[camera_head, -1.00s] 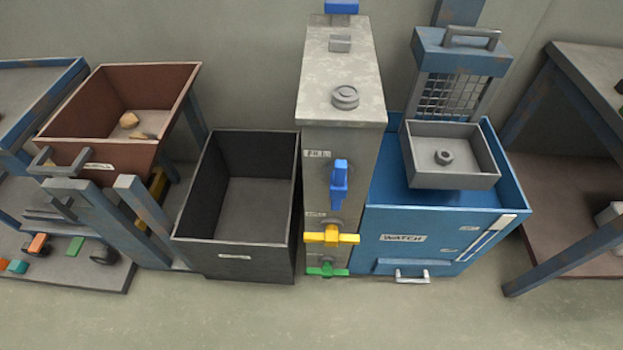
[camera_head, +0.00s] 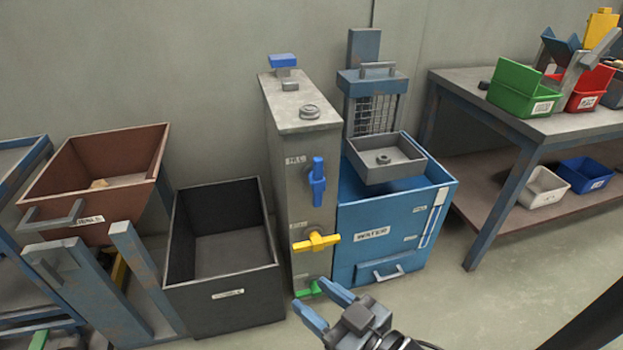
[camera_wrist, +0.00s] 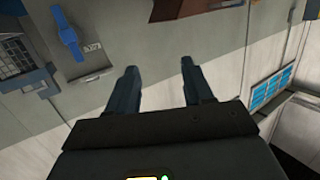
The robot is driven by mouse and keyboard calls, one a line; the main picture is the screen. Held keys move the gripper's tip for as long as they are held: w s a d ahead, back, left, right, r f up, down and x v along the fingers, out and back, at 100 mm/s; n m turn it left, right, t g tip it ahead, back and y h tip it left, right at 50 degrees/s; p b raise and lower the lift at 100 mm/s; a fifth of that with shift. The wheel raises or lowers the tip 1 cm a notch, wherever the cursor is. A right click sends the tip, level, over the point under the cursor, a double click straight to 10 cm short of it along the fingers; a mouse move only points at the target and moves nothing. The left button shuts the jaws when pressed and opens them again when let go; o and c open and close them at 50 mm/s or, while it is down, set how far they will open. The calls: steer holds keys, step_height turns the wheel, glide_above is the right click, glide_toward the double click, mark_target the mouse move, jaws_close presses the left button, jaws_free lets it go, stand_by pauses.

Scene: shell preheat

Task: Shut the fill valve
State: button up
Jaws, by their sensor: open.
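The fill valve (camera_head: 317,182) is a blue lever on the front of a tall grey cabinet (camera_head: 283,160), beside a label that reads FILL. Its lever stands upright. In the wrist view the blue lever (camera_wrist: 70,37) shows at upper left, with its label upside down. My gripper (camera_head: 312,292) is open and empty at the lower middle of the head view, below the blue lever in the picture and apart from it. In the wrist view my gripper (camera_wrist: 156,68) has its two fingers spread, and the lever lies left of them.
A yellow lever (camera_head: 316,242) and a green lever (camera_head: 308,290) sit below the blue one, both crosswise. A blue water tank (camera_head: 345,240) stands right of the cabinet, a dark bin (camera_head: 225,296) left. A workbench (camera_head: 555,125) is at right. Floor in front is partly clear.

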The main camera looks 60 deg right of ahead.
steer(key=w+d+f+m+g+h+b, duration=0.1)
steer(key=w+d+f+m+h+b, duration=0.2)
steer(key=w+d, duration=0.7)
steer(key=m+g+h+b, duration=0.1)
steer(key=m+g+h, duration=0.15)
steer(key=h, duration=0.25)
glide_toward(319, 173)
steer(key=x, duration=1.1)
steer(key=shift+d, duration=0.1)
jaws_close()
